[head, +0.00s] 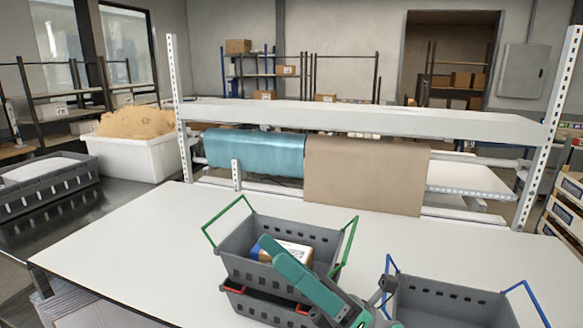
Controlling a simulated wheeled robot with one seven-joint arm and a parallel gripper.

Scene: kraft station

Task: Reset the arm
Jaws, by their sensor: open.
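My arm (299,277), teal and grey, rises from the bottom edge in the head view and slants up to the left across a grey basket (236,262) with green handles.
The basket sits on another with red handles (262,305). A grey basket with blue handles (445,300) stands right. The white table (130,235) is clear on the left. Behind are a teal roll (255,152), a brown paper roll (366,175) and a shelf frame (360,118).

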